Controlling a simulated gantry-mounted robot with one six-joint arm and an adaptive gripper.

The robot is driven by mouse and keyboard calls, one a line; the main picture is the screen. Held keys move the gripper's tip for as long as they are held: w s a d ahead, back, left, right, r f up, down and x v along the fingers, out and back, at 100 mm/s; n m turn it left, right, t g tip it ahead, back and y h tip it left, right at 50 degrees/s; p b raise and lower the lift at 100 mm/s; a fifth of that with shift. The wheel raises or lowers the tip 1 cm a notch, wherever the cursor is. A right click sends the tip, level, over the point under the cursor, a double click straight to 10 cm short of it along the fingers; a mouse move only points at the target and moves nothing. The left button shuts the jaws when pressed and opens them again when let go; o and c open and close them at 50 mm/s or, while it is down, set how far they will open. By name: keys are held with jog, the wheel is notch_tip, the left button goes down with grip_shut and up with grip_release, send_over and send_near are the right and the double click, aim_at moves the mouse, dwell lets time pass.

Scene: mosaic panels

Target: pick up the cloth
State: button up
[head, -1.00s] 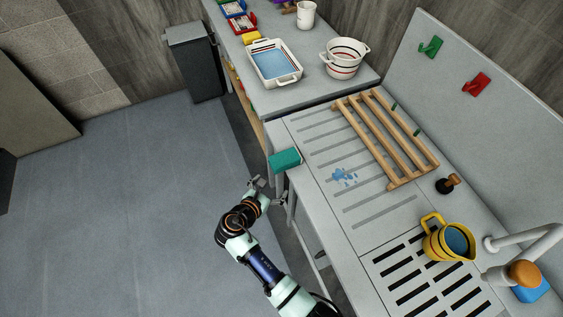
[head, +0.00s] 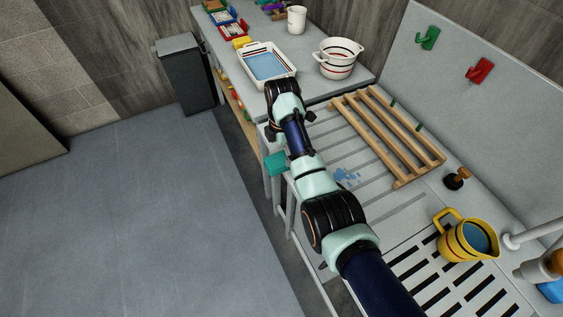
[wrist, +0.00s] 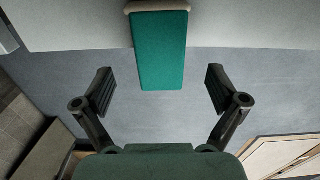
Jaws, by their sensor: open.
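The teal cloth (head: 275,164) hangs over the front edge of the grey counter in the head view, with my arm covering part of its right side. In the wrist view the cloth (wrist: 161,42) hangs from a pale rail at the top middle. My gripper (wrist: 160,75) is open and empty. Its two fingers stand apart, one on each side of the cloth's lower end in the picture, and neither appears to touch it. In the head view my arm reaches over the counter and the fingers cannot be made out clearly.
A white tray of blue liquid (head: 267,66) and a striped pot (head: 337,61) stand beyond my wrist. A wooden rack (head: 385,135), a blue spill (head: 346,177) and a yellow jug (head: 455,236) are on the counter. The floor left is clear.

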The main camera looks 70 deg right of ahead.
aim_at(282, 158)
notch_tip(282, 158, down, 5)
jog(key=shift+f+b, duration=0.1)
jog(key=shift+b, duration=0.7)
jog(key=c, duration=1.1)
notch_tip(282, 158, up, 20)
jog(key=p, duration=1)
jog(key=shift+r, duration=0.2)
jog(key=shift+c, duration=0.2)
jog(key=shift+d+f, duration=0.1)
